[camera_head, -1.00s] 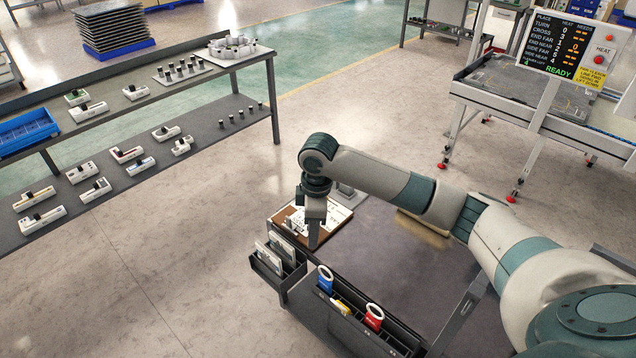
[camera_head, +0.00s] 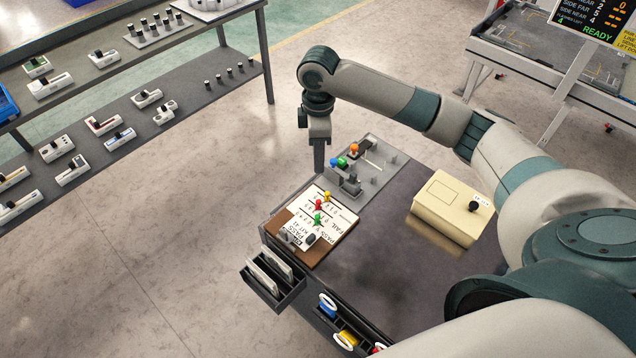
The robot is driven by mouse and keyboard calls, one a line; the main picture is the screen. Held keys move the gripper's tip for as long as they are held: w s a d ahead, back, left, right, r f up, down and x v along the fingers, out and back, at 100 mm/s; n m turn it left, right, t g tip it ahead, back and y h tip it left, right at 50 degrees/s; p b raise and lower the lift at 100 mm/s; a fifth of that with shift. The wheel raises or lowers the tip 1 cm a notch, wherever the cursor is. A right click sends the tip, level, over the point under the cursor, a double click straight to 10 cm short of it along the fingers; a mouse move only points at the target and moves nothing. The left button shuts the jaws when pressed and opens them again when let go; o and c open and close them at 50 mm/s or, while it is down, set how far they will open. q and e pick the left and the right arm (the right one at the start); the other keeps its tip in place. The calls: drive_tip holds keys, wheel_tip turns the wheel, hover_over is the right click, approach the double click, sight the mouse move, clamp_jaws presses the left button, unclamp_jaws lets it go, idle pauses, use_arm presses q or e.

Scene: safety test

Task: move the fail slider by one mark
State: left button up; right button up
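A brown board with a white sheet (camera_head: 342,222) lies on the dark work surface. My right gripper (camera_head: 319,168) points down behind the board's far edge, apart from the markers. Its fingers show edge-on, so their opening is hidden. My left gripper is not in view.
A grey plate (camera_head: 384,176) with coloured pegs lies behind the board. A cream box (camera_head: 447,212) with a black knob stands to the right. A dark card holder (camera_head: 262,284) hangs at the front left edge. A shelf (camera_head: 205,105) with several slider units stands farther left.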

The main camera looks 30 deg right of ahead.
sight(319, 201)
wheel_tip(319, 201, down, 17)
drive_tip(key=p, duration=0.4)
drive_tip(key=shift+s, duration=0.15)
idle(0.6)
clamp_jaws()
